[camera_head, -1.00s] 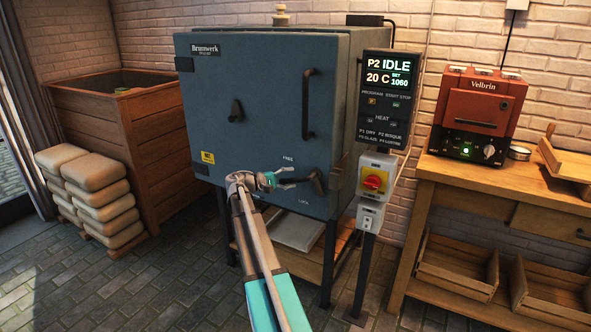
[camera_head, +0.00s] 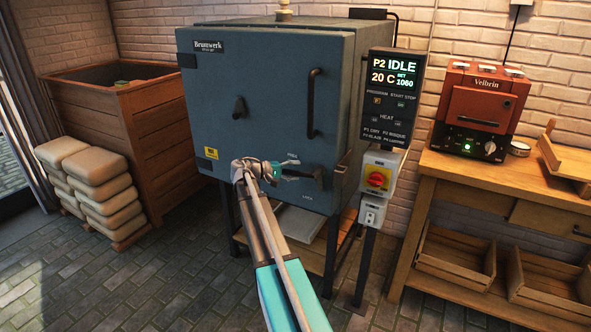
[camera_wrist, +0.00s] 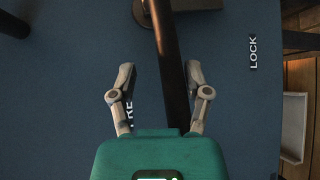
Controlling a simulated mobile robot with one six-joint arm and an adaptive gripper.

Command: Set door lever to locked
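The blue-grey kiln (camera_head: 270,110) stands with its door shut. Its dark door lever (camera_head: 318,180) is at the lower right of the door, partly hidden by my gripper (camera_head: 288,172). In the wrist view the lever (camera_wrist: 172,60) is a dark bar running between the two fingers of my gripper (camera_wrist: 160,73). The fingers are open, with a clear gap to the bar on the left and a narrower one on the right. A LOCK label (camera_wrist: 253,52) is off to the right; the FREE label (camera_wrist: 130,112) is partly hidden behind the left finger.
A control panel (camera_head: 391,98) and a red-knobbed switch box (camera_head: 378,177) stand right of the door. A vertical door handle (camera_head: 312,103) is above the lever. A wooden bench (camera_head: 480,175) is at right, stacked sacks (camera_head: 100,190) at left. The floor in front is clear.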

